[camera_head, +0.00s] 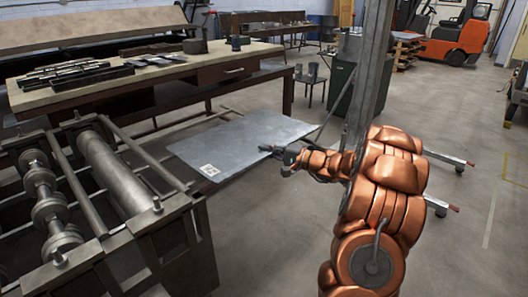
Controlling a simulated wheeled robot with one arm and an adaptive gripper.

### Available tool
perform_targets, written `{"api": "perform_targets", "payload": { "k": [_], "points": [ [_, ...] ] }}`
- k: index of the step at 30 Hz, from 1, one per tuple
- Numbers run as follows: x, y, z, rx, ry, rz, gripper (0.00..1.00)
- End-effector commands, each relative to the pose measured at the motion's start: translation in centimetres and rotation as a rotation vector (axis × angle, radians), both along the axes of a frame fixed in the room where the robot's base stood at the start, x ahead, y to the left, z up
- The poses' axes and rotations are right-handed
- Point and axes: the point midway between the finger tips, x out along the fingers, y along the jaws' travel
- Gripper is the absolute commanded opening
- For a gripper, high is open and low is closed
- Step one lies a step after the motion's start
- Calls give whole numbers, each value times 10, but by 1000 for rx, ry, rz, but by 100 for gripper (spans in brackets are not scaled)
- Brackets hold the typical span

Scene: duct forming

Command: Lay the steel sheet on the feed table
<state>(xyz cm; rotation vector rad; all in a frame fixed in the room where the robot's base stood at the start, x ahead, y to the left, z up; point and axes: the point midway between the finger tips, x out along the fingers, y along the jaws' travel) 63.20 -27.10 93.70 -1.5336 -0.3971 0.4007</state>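The steel sheet (235,138) is a flat grey panel with a small white label near its left front corner. It looks roughly level, to the right of the roller machine (108,170). My gripper (268,149) is at the sheet's front right edge, with its fingers at that edge, and appears shut on it. The feed table is not clearly visible; the sheet may cover part of it. I cannot tell whether the sheet rests on anything or is held clear.
A workbench (215,68) with metal bars and small parts stands behind the machine and sheet. A grey post (368,75) rises close behind my arm. Low metal legs (445,158) stick out at right. Open floor lies at front right; an orange forklift (460,38) is far back.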

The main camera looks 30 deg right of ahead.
Motion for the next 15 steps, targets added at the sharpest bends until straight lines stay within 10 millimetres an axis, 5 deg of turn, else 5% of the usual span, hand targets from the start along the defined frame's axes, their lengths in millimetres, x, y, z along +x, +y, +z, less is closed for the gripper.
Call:
{"api": "perform_targets", "payload": {
  "k": [15],
  "points": [
    [26, -10, 0, 0, -4, 1, 0]
  ]
}}
